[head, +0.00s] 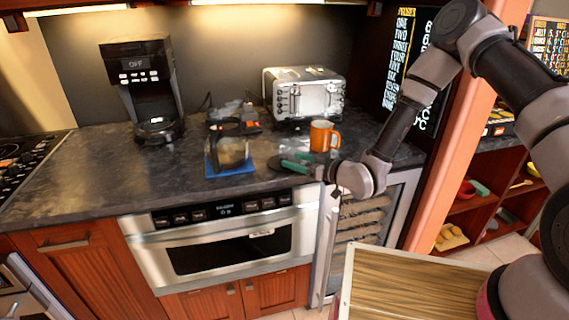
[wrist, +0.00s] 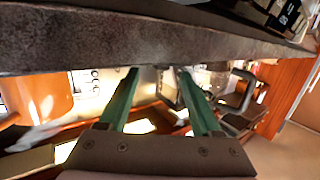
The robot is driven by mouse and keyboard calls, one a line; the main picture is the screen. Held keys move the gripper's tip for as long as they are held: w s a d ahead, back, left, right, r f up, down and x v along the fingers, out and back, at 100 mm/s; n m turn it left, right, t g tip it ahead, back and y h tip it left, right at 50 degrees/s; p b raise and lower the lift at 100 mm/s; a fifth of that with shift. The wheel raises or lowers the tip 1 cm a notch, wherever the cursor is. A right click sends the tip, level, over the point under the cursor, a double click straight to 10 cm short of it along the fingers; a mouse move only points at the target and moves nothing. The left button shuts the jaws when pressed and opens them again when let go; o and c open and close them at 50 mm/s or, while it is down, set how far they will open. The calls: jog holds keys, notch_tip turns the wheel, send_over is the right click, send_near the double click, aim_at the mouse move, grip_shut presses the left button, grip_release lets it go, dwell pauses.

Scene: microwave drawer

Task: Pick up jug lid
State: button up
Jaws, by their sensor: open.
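A dark, flat, round thing that looks like the jug lid (head: 283,167) lies on the counter, right of the glass jug (head: 228,153). The jug stands on a blue mat (head: 212,173) and has a dark top rim. My gripper (head: 292,162) has green fingers. In the head view they overlap the right side of the dark round thing; I cannot tell whether they touch it. In the wrist view my gripper (wrist: 157,75) is open, with a gap between its fingers. I cannot make out the lid there.
An orange mug (head: 322,137) stands just behind my gripper, with a silver toaster (head: 305,95) behind it. A coffee maker (head: 145,85) stands at the back left. The dark counter (head: 90,165) runs above a steel drawer microwave (head: 215,245). The counter edge (wrist: 150,45) crosses the wrist view.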

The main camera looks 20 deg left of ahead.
aim_at(287, 159)
jog(key=x, duration=0.3)
jog(key=shift+a, duration=0.15)
grip_shut()
